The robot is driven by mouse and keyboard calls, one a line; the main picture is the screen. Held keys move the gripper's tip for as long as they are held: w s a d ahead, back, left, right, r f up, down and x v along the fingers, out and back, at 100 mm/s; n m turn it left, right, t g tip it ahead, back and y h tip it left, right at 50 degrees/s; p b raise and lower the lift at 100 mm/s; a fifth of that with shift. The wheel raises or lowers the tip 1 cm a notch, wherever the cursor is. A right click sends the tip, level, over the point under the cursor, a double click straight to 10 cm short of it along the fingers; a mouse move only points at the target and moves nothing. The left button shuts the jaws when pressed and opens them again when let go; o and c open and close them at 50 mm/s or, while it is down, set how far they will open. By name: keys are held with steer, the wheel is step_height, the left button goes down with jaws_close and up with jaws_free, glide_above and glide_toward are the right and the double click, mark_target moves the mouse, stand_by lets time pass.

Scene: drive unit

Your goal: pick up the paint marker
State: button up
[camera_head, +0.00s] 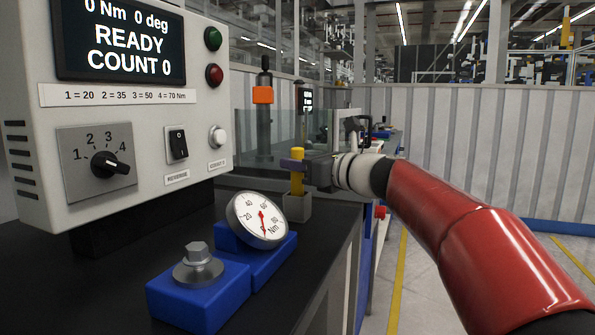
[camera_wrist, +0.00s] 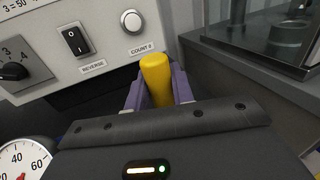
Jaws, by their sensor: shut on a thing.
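The paint marker (camera_head: 297,172) is a yellow cylinder. It stands upright with its lower end in or just above a small grey holder (camera_head: 297,207) near the bench edge. Whether it touches the holder's bottom is hidden. My gripper (camera_head: 293,165) reaches in from the right and its purple fingers are shut around the marker's upper part. In the wrist view the yellow marker (camera_wrist: 156,78) shows between the two purple fingers (camera_wrist: 158,90).
A grey control box (camera_head: 130,110) with a display, dial, switch and buttons stands at the left. A round gauge (camera_head: 257,220) and a bolt on a blue block (camera_head: 198,285) sit on the dark bench in front. An orange-and-black tool (camera_head: 263,100) stands behind.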

step_height(320, 180, up, 20)
steer(key=p, duration=0.4)
steer(key=shift+r, duration=0.2)
stand_by(0.3)
